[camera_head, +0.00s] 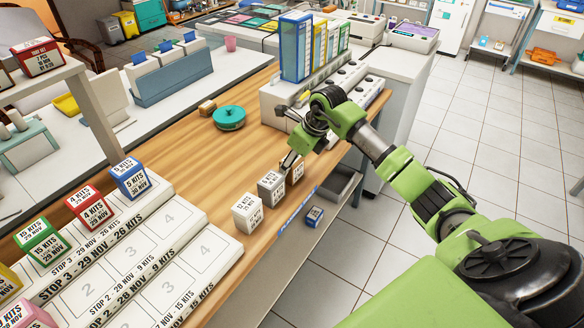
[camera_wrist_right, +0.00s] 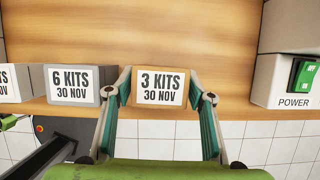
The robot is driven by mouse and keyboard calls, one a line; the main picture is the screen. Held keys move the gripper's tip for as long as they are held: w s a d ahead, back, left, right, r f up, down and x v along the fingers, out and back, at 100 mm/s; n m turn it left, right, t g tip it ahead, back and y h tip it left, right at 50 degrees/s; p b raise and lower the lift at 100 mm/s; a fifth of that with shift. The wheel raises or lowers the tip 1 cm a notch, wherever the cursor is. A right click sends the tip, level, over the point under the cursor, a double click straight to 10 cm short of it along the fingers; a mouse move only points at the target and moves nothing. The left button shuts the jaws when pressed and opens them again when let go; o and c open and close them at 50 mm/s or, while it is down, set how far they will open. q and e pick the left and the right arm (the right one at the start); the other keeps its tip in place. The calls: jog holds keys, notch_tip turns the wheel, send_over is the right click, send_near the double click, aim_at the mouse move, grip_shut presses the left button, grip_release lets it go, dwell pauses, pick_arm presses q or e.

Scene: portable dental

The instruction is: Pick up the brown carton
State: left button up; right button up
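The brown carton (camera_wrist_right: 159,87), labelled 3 KITS 30 NOV, stands on the wooden table near its front edge. In the head view, the brown carton (camera_head: 298,171) shows only in part, behind the grey carton and my gripper. My right gripper (camera_wrist_right: 167,90) is open, with one finger on each side of the brown carton. A gap shows between the carton and the right-hand finger; the left-hand finger is close to the carton's other side, and I cannot tell whether it touches. My right gripper (camera_head: 290,160) also shows in the head view. My left gripper is not in view.
A grey carton (camera_wrist_right: 73,83) labelled 6 KITS stands close left of the brown one. A white carton (camera_head: 247,212) stands beyond it. A white unit with a green power switch (camera_wrist_right: 305,78) is at the right. A teal round object (camera_head: 229,117) lies farther back.

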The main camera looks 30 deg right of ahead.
jog(key=c, duration=0.5)
jog(key=shift+c, duration=0.2)
jog(key=shift+r, duration=0.1)
jog(key=shift+r+p, duration=0.45)
jog(key=shift+r, duration=0.1)
notch_tip(320, 180, up, 3)
jog(key=shift+f+p, duration=0.1)
jog(key=shift+p, duration=0.85)
jog(key=s+a+r+p, duration=0.2)
jog(key=s+r, duration=0.2)
jog(key=s, duration=0.2)
jog(key=s+a+r+p, duration=0.3)
jog(key=s+r, duration=0.2)
jog(key=s, duration=0.2)
jog(key=shift+a, duration=0.25)
